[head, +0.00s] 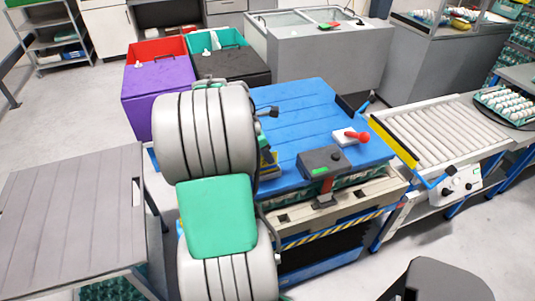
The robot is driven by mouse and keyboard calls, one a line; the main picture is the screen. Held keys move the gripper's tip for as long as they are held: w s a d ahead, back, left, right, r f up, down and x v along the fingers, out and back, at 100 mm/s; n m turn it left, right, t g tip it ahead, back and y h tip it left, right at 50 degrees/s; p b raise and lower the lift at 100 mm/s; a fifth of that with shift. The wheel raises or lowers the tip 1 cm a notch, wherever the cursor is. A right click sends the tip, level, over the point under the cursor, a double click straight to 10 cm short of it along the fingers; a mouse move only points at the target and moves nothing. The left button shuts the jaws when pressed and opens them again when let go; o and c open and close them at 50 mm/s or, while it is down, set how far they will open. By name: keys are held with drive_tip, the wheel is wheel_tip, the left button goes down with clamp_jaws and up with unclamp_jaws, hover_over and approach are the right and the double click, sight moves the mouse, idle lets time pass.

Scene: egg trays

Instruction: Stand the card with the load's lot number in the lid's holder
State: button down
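The blue ribbed lid (300,103) lies on the load in the middle of the head view. A small yellow and dark item (268,166) shows at the right edge of my arm, partly hidden; I cannot tell whether it is cards or a holder. No lot number can be read. My white and green arm covers the left part of the lid. I cannot make out my gripper; it seems hidden behind the arm. A small black part sticks out to the right of the arm above the lid, and I cannot tell what it is.
A grey box with a green light (322,161) and a red-knobbed white switch (350,137) sit on the lid's near right. A roller conveyor (440,130) lies right, purple (155,100) and black (232,79) bins behind, a grey table (70,215) left.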

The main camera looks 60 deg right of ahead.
drive_tip(key=shift+f, duration=1.15)
drive_tip(key=c, duration=2.1)
unclamp_jaws()
drive_tip(key=o, duration=0.5)
drive_tip(key=shift+o, duration=0.2)
